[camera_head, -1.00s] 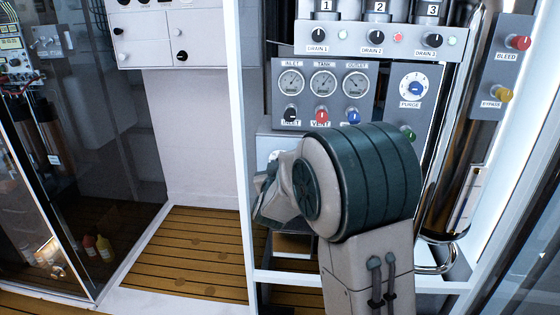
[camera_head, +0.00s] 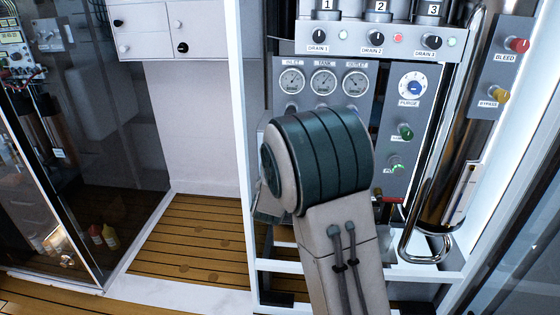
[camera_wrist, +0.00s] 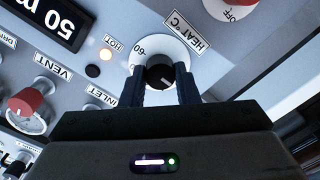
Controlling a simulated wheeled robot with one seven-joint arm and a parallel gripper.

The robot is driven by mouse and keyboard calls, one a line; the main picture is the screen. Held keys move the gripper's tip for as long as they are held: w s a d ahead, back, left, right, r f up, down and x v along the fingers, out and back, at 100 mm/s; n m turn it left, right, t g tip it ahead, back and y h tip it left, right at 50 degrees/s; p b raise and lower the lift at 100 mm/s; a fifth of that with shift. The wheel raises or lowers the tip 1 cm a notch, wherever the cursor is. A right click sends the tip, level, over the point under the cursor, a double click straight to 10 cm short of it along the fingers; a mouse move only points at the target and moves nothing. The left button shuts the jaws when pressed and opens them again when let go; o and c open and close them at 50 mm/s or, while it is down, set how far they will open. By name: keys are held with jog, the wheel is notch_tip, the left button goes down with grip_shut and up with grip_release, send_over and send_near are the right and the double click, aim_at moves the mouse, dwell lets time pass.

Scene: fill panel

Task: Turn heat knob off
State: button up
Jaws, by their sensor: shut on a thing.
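The heat knob (camera_wrist: 160,75) is black with a white pointer line. It sits on a round white dial beside a "HEAT °C" label and a "60" mark in the wrist view. My gripper (camera_wrist: 162,85) has one dark finger on each side of the knob and is shut on it. In the head view my own arm hides the gripper's fingers and the heat knob.
A red vent knob (camera_wrist: 27,101) and an indicator lamp (camera_wrist: 92,70) are left of the dial. A dial marked "OFF" (camera_wrist: 232,8) is at upper right. In the head view, the purge dial (camera_head: 412,86) and green knobs (camera_head: 405,132) are right of my arm.

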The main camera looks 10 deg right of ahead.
jog(key=shift+f, duration=0.1)
jog(key=o, duration=1)
jog(key=p+v, duration=0.1)
jog(key=v, duration=1.3)
jog(key=shift+p, duration=0.3)
